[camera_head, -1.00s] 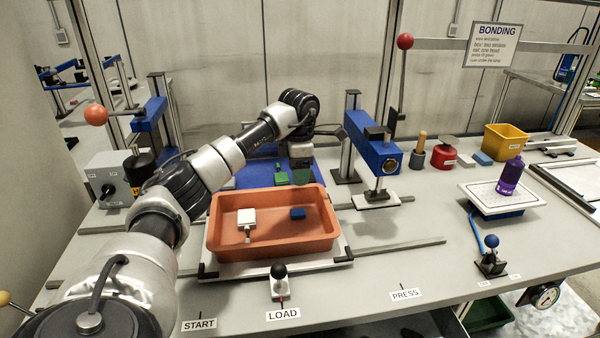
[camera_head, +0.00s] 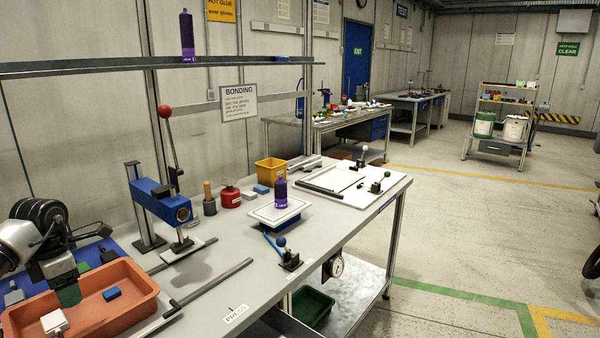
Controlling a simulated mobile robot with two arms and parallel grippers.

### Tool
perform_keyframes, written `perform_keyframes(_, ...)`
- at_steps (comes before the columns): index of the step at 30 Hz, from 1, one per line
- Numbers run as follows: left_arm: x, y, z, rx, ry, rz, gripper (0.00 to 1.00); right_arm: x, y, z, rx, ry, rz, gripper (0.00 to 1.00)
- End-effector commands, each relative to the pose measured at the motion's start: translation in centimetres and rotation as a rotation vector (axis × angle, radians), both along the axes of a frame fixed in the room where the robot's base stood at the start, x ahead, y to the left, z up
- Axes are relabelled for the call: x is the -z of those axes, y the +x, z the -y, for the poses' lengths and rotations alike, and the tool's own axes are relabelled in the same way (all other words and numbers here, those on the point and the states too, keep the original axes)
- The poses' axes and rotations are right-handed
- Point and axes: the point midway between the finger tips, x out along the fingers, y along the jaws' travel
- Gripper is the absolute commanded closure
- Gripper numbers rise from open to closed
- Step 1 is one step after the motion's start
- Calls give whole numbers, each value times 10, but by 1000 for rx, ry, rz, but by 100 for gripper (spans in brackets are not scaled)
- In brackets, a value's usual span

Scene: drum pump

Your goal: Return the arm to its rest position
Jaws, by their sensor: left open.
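My left arm comes in at the left edge. Its left gripper (camera_head: 64,282) is open and hangs over the back part of the orange tray (camera_head: 140,282). A green part shows at its lower end; I cannot tell whether this is a fingertip or a thing behind it. A white block (camera_head: 54,322) and a small blue block (camera_head: 111,294) lie in the tray, apart from the gripper. The tray's left part is cut off by the picture edge. My right gripper is not in view.
The blue press (camera_head: 160,203) with its red-knobbed lever stands right of the arm. Beyond are a red can (camera_head: 230,197), a yellow bin (camera_head: 271,171) and a purple bottle (camera_head: 280,192) on a white plate (camera_head: 262,213). Open floor lies to the right.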

Motion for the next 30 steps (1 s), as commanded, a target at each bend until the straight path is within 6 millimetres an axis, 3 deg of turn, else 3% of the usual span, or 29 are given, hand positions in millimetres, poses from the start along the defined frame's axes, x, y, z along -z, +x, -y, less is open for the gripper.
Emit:
perform_keyframes(2,0,0,0,0,0,0,44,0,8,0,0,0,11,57)
perform_keyframes(8,18,13,33,46,-80,69,44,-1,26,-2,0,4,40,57)
perform_keyframes(16,44,30,98,104,-260,194,44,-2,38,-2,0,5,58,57)
perform_keyframes(20,57,36,147,121,-412,275,44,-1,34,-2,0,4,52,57)
perform_keyframes(24,66,35,221,99,-680,382,44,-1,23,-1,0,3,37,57)
perform_keyframes(27,62,26,280,13,-953,458,44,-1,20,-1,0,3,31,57)
perform_keyframes(30,48,14,323,-147,-1234,512,44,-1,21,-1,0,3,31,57)
